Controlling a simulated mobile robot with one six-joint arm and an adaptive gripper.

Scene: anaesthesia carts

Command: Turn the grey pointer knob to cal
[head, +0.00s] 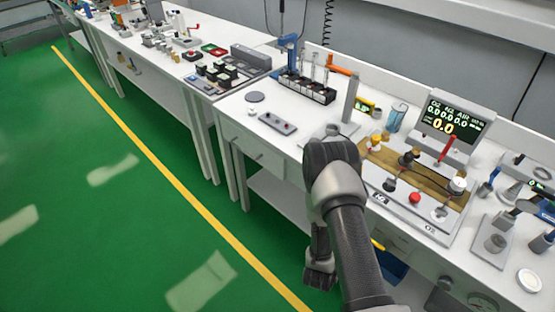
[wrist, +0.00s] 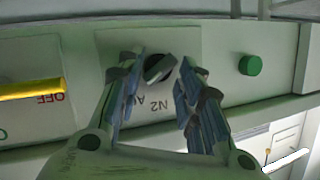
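In the wrist view a dark grey knob (wrist: 160,68) with a paler bar across it sits on a light plate (wrist: 112,41) on the panel front. The bar is tilted, upper right to lower left. The letters N2 and part of another word appear upside down below it; I cannot read a "cal" mark. My gripper (wrist: 159,72) is open, with one blue-grey padded finger on each side of the knob. Narrow gaps seem to show beside it; contact is unclear. In the head view my arm hides the fingers and knob.
In the wrist view a yellow lever (wrist: 32,90) beside an upside-down OFF label is left of the knob, and a green button (wrist: 250,65) is right. The head view shows a crowded worktop with a wooden-topped panel (head: 428,178) and a display (head: 452,118). Green floor (head: 130,230) is clear at left.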

